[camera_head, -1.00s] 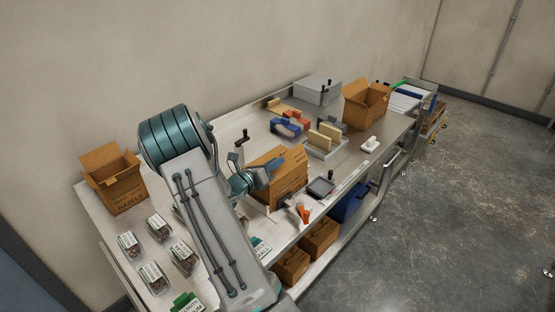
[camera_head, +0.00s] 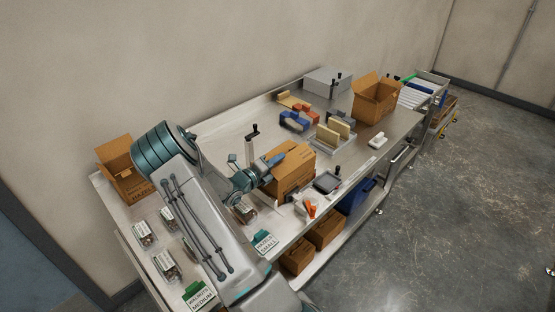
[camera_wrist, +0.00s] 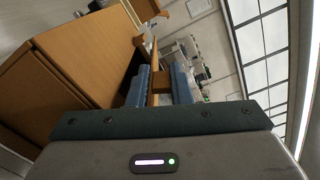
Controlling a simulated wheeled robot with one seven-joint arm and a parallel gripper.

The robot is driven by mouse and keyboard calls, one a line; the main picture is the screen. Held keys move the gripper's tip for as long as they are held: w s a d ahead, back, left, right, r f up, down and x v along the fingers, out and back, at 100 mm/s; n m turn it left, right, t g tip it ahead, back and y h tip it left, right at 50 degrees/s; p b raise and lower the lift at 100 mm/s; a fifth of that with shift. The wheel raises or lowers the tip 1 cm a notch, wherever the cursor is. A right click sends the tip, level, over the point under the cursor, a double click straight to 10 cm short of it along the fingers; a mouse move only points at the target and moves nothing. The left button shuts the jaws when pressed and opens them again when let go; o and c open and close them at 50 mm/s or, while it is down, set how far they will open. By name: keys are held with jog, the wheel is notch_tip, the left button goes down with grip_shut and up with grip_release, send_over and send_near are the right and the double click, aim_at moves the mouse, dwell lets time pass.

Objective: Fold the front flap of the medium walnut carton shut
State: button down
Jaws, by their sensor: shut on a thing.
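A brown carton (camera_head: 293,172) stands mid-table under my gripper; I take it for the medium walnut carton, though its print is too small to read. My gripper (camera_head: 278,160) is at its upper left edge. In the wrist view the carton (camera_wrist: 70,70) fills the left side, its top looking mostly closed. My gripper's two blue fingers (camera_wrist: 160,82) are shut on a narrow brown cardboard piece (camera_wrist: 161,84), which looks like a flap of this carton. Which flap it is, and its exact angle, I cannot tell.
An open carton (camera_head: 124,178) stands at the left and another (camera_head: 376,100) at the back right. Clear clamshells (camera_head: 167,264) lie at the front left. A dark scale-like device (camera_head: 327,182) and an orange-handled tool (camera_head: 311,208) sit close to the carton's right.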

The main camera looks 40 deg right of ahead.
dwell(0.4)
jog(key=c, duration=1.4)
grip_release()
jog(key=shift+o, duration=0.2)
